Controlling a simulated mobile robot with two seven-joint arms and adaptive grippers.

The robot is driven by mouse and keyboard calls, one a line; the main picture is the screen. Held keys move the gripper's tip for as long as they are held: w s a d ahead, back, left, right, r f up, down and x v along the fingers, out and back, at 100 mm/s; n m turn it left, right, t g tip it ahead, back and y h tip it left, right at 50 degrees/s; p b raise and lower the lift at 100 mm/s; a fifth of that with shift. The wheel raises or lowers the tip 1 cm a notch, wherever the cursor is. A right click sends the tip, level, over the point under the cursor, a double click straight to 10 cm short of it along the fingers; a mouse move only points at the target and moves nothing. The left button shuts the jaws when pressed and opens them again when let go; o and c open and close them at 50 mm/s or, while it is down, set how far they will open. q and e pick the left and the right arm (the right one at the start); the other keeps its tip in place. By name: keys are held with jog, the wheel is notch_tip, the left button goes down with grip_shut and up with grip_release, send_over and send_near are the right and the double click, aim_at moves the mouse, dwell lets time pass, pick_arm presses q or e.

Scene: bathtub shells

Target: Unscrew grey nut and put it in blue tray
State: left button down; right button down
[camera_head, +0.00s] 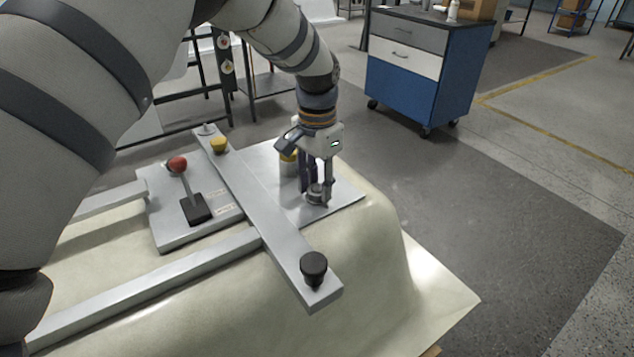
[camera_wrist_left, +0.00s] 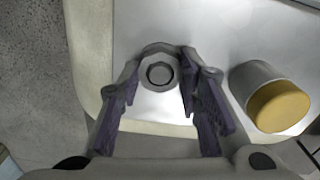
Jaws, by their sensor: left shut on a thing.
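The grey nut (camera_wrist_left: 159,74) is a ring-like hex piece around a dark centre, on the pale metal plate (camera_wrist_left: 215,28). My left gripper (camera_head: 319,193) points straight down over the right part of the plate. In the left wrist view its two purple-lined fingers (camera_wrist_left: 158,80) stand on either side of the nut and are shut on it. In the head view the fingers partly hide the nut. A blue tray does not show in either view. My right gripper is not in view.
A yellow-topped grey cylinder (camera_wrist_left: 278,105) stands close beside the gripper. A metal bar with a black knob (camera_head: 313,266) and a yellow knob (camera_head: 219,145) crosses the fixture. A red-ball lever (camera_head: 177,163) stands left. A blue drawer cabinet (camera_head: 405,90) stands behind on open floor.

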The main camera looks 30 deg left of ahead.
pick_arm(q)
jog(key=n, duration=0.6)
jog(key=shift+n, duration=0.3)
jog(key=n, duration=0.4)
jog(key=shift+n, duration=0.4)
jog(key=c, duration=1.1)
grip_release()
jog(key=shift+c, duration=0.6)
